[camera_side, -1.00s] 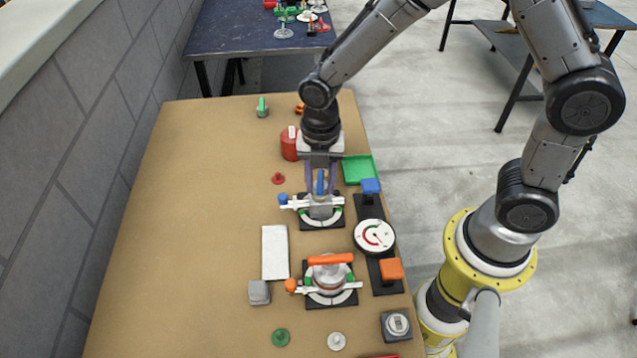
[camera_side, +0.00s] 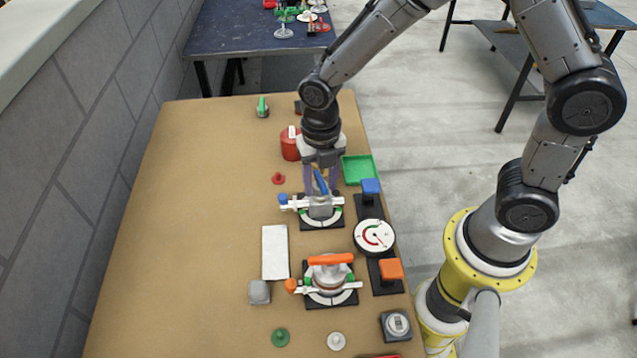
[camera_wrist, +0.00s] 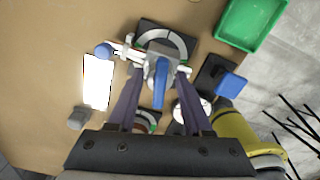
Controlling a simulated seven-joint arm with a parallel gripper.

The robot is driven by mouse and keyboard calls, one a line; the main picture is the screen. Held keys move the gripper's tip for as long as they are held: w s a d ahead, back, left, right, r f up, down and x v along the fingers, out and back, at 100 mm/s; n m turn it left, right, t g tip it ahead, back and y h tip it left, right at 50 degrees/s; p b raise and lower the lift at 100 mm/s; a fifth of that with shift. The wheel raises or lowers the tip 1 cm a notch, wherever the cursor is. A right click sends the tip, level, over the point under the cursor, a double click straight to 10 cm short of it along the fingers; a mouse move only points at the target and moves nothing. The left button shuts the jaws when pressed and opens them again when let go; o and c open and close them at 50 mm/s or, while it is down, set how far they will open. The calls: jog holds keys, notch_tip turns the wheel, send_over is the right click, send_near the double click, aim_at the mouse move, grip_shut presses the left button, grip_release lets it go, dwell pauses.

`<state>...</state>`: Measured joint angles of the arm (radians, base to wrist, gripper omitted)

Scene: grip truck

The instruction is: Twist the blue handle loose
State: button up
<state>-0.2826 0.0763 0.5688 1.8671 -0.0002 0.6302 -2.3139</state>
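My gripper (camera_side: 321,193) points down, with one purple finger on each side of the handle. In the wrist view, the fingertips (camera_wrist: 161,72) sit close against the sides of the grey hub (camera_wrist: 165,54), and gaps show beside the blue lever. The grip seems to be on the hub. The handle is slanted in the side view. A white arm with a blue knob (camera_side: 283,199) crosses the base.
A similar fixture with an orange handle (camera_side: 330,259) stands nearer the camera. A round gauge (camera_side: 374,236), a blue block (camera_side: 371,186) and an orange block (camera_side: 391,268) are to the right. A green tray (camera_side: 359,169) and red canister (camera_side: 289,147) are behind. The table's left side is clear.

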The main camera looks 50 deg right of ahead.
aim_at(320, 179)
jog(key=shift+r, duration=3.8)
jog(key=shift+w+d+r, duration=0.15)
jog(key=shift+d+r, duration=0.05)
jog(key=shift+r, duration=0.05)
jog(key=s+d+r+m+t, duration=0.2)
jog(key=s+d+r+m, duration=0.1)
jog(key=r, duration=0.3)
jog(key=s+d+r+m+t, duration=0.2)
jog(key=d+r+m, duration=0.1)
jog(key=r, duration=0.3)
jog(key=s+d+m+t, duration=0.1)
jog(key=s+d+m, duration=0.2)
jog(key=s+m, duration=0.8)
jog(key=m, duration=1.2)
jog(key=shift+s+f+m+t, duration=0.3)
jog(key=shift+s+m, duration=0.05)
jog(key=shift+m, duration=0.05)
